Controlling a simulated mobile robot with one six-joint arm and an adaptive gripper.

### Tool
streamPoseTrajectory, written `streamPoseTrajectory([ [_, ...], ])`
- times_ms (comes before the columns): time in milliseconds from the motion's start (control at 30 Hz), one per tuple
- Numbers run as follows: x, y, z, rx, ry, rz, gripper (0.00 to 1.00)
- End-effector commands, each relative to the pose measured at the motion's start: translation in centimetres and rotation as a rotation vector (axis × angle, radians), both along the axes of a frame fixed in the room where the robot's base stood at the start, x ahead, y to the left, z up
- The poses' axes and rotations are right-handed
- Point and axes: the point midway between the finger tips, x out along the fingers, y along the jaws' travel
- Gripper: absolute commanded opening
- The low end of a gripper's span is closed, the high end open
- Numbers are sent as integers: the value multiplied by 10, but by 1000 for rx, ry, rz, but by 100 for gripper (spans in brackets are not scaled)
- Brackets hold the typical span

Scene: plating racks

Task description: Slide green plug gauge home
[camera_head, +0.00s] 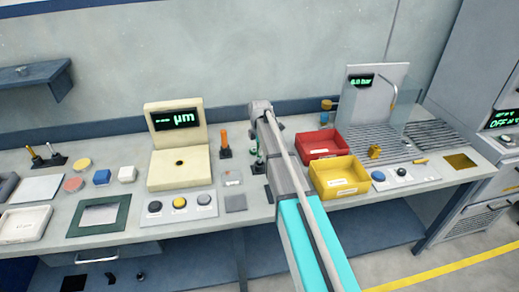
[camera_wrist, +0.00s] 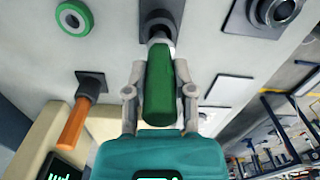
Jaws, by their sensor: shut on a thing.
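The green plug gauge (camera_wrist: 159,85) has a dark green handle and a pale metal neck at its far end. In the wrist view my gripper (camera_wrist: 160,92) is shut on its handle, one finger on each side. The gauge's metal end meets a dark square holder (camera_wrist: 161,12) on the bench top. How deep it sits is hidden by the handle. In the head view my arm hides most of the gauge and gripper. An orange plug gauge (camera_wrist: 73,122) stands in its own dark holder to the left; it also shows in the head view (camera_head: 225,139).
A green ring (camera_wrist: 74,18) and a round metal fitting (camera_wrist: 276,10) lie near the holder. The cream gauge unit (camera_head: 180,165) stands left of my arm; red (camera_head: 318,148) and yellow (camera_head: 340,190) bins stand right.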

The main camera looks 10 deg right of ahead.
Motion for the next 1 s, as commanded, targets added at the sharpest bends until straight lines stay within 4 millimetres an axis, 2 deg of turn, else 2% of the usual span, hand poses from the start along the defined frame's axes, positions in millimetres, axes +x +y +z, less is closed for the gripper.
streamPoseTrajectory([
  [1000, 0, 0, -13, 0, 0, 0, 0],
])
